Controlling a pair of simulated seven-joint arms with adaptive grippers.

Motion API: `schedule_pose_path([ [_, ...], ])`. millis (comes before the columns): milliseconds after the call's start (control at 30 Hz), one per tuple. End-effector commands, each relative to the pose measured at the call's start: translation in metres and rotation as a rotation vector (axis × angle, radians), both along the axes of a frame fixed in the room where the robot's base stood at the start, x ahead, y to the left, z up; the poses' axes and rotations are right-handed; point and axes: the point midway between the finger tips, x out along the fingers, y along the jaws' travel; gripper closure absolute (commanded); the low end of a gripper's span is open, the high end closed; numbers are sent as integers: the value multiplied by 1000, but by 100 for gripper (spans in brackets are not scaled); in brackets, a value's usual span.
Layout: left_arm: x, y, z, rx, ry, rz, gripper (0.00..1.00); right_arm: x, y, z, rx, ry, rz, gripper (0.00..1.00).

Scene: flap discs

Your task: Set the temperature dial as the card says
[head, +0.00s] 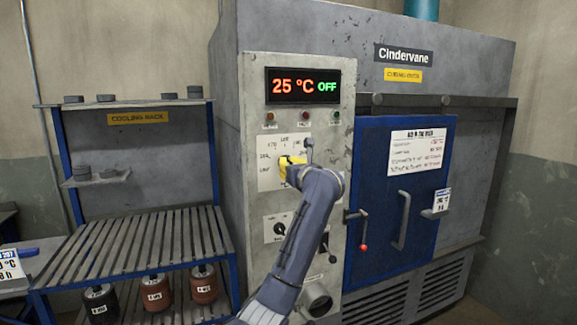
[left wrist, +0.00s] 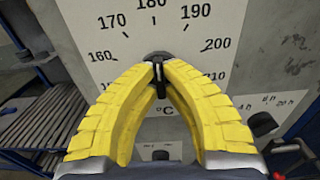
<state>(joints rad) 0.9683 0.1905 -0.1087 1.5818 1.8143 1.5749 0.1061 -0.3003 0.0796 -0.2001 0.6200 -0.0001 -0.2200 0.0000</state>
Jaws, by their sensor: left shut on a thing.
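The temperature dial is a black knob (left wrist: 161,90) on a white scale plate (left wrist: 85,35), which reads 160, 170, 180, 190, 200 and 210 around it. My left gripper (left wrist: 160,68) has yellow ridged fingers closed on the knob. A white mark on the knob shows between the fingertips and points roughly up, towards 180. In the head view the gripper (head: 287,166) covers most of the dial, with the plate (head: 266,180) showing beside it. A white card (head: 12,264) at the left edge is cut off, with "°C" partly legible. My right gripper is out of view.
The display (head: 303,86) reads 25 °C OFF. A smaller dial (head: 279,229) sits below. The blue oven door (head: 375,215) carries a notice (head: 417,151) and a small tag (head: 441,201), both too small to read. A cooling rack (head: 140,235) with several discs stands left.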

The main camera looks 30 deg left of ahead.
Motion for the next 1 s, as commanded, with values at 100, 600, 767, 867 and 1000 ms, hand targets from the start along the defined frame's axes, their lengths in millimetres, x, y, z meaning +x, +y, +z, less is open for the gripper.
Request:
schedule_pose_path([
  [100,0,0,0,11,15,0,100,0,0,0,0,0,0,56],
  [600,0,0,0,220,306,0,100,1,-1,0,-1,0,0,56],
  [767,0,0,0,311,429,0,100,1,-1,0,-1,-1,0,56],
  [867,0,0,0,367,506,1,100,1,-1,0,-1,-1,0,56],
  [1000,0,0,0,444,612,1,100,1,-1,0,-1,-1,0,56],
])
